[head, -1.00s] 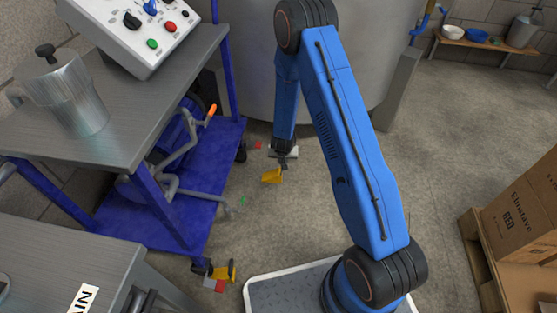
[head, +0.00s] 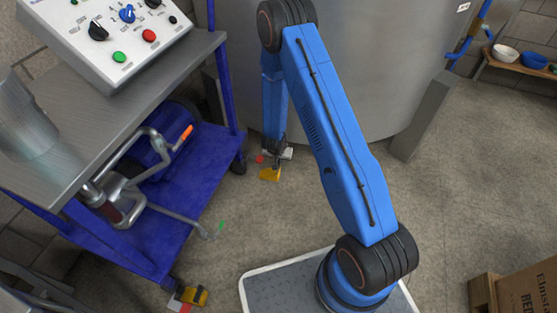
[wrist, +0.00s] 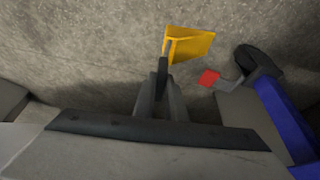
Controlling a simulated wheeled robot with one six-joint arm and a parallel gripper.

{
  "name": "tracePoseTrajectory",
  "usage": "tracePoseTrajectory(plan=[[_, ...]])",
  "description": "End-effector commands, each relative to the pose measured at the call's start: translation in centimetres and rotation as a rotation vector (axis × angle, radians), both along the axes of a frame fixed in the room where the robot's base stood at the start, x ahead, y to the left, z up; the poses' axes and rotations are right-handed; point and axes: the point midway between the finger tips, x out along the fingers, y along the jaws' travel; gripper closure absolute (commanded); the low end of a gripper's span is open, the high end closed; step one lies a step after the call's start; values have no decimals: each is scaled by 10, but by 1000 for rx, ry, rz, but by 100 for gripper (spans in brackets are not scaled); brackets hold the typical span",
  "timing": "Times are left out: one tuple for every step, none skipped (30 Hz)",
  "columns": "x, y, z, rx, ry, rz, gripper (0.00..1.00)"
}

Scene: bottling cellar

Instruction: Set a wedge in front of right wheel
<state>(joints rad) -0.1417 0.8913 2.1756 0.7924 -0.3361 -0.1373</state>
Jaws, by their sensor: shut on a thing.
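My gripper (head: 277,156) is shut on a yellow wedge (head: 270,174), held low over the floor; whether it touches the floor I cannot tell. In the wrist view the wedge (wrist: 195,45) hangs at the tip of my gripper (wrist: 164,62). The right wheel (head: 238,166) of the blue cart (head: 200,180) is to the left of the wedge, with a gap between. In the wrist view the wheel (wrist: 258,62) is dark and to the wedge's right. A red floor patch (wrist: 208,78) lies between them. A second yellow wedge (head: 197,295) sits by the cart's near wheel, beside another red patch.
A large steel tank (head: 350,70) stands behind my gripper. The cart carries a control box (head: 110,35) and a metal pot (head: 25,120); a bent pipe (head: 180,220) projects low from it. Cardboard boxes (head: 530,290) are at lower right. The floor right of my arm is clear.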

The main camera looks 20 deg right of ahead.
Motion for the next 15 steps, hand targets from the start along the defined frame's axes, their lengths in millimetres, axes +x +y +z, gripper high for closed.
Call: tracePoseTrajectory(plan=[[0, 0, 0, 0, 0, -1, 100], [1, 1, -1, 0, 0, -2, 100], [1, 1, -2, 0, 0, -2, 100], [2, 2, -3, 0, 0, -2, 100], [2, 3, -4, 0, 0, -2, 100], [3, 4, -6, 0, 0, -2, 100], [4, 6, -7, 0, 0, -2, 100], [5, 7, -9, 0, 1, -1, 100], [6, 9, -11, 0, 1, -1, 100], [7, 11, -12, 0, 0, -1, 100], [9, 12, -14, 0, 0, -1, 100], [10, 14, -16, 0, 0, -1, 100], [11, 16, -18, 1, 0, -2, 100], [12, 17, -19, 1, 0, -2, 100], [13, 19, -22, 0, 0, -1, 100]])
